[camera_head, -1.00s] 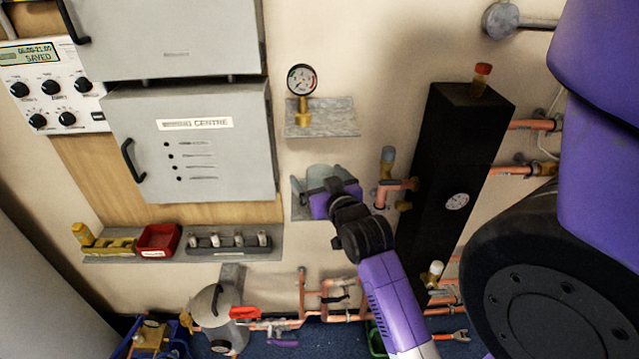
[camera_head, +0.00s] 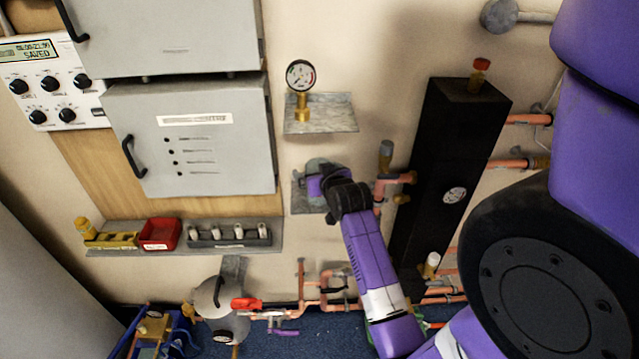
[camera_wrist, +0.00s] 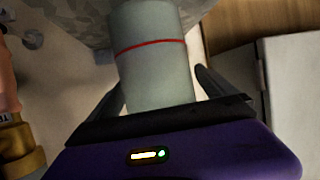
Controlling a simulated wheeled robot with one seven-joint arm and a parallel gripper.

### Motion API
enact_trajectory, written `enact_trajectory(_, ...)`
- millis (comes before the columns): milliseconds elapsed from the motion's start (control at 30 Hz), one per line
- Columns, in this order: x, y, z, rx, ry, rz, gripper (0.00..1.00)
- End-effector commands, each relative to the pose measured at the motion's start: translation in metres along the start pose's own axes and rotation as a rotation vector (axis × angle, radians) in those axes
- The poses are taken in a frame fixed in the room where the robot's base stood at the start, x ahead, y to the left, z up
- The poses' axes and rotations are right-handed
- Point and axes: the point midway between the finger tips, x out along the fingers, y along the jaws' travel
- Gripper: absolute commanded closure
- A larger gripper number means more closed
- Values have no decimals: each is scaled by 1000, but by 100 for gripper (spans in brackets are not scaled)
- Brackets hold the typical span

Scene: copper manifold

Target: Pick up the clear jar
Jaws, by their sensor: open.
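The clear jar (camera_wrist: 152,55) is a pale grey-green see-through cylinder with a red line around it. It fills the middle of the wrist view. In the head view only its top (camera_head: 317,164) shows, on a small grey wall shelf (camera_head: 300,198); my gripper hides the rest. My gripper (camera_wrist: 162,92) is open, with one dark finger on each side of the jar. I cannot tell whether either finger touches it. In the head view my purple and black gripper (camera_head: 318,186) is at the jar from the front right.
A pressure gauge (camera_head: 300,76) stands on a shelf above. A black column (camera_head: 440,170) with copper pipes is close on the right. A grey cabinet (camera_head: 190,140) is on the left. A ledge (camera_head: 180,247) holds a red bin (camera_head: 160,234) below it.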

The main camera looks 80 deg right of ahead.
Motion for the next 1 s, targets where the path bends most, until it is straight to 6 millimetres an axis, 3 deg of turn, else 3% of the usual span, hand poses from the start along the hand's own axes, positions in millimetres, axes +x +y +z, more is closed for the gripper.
enact_trajectory(267,4,0,1,0,0,0,4)
enact_trajectory(633,4,0,0,0,0,0,72)
enact_trajectory(1000,2,0,-2,0,2,0,72)
